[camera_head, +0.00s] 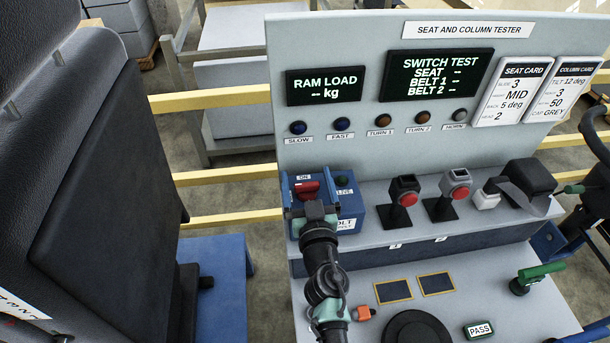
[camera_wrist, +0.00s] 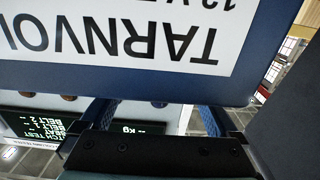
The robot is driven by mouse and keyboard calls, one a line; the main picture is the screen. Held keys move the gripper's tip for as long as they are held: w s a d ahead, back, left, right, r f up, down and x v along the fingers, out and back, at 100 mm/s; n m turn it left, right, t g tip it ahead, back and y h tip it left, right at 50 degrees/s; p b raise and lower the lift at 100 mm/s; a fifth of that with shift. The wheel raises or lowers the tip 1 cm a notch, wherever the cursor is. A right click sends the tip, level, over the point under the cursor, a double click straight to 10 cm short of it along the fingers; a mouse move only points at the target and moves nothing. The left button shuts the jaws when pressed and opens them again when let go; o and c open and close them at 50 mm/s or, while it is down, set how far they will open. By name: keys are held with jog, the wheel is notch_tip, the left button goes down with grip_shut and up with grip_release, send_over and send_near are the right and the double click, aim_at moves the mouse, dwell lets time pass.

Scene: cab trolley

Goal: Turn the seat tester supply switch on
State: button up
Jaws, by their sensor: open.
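The seat tester supply is a blue box (camera_head: 353,208) on the tester's shelf, with a red switch (camera_head: 307,190) on top beneath an "ON" label. A dark green lamp (camera_head: 342,181) marked "LIVE" sits beside the switch and looks unlit. My gripper (camera_head: 303,185) is open at the box's left part, its blue fingers on either side of the red switch. I cannot tell whether they touch it. In the wrist view the box's upside-down white label (camera_wrist: 130,35) fills the top, above my open gripper (camera_wrist: 157,115); the switch is hidden there.
The tester panel (camera_head: 350,150) stands behind, its displays (camera_head: 325,84) showing dashes. Two red-button buckles (camera_head: 403,197) and a black belt unit (camera_head: 530,180) stand to the right on the shelf. A black seat (camera_head: 110,170) fills the left. A green-handled clamp (camera_head: 538,275) is at lower right.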

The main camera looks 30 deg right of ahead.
jog(key=shift+x, duration=0.95)
jog(key=c, duration=1.4)
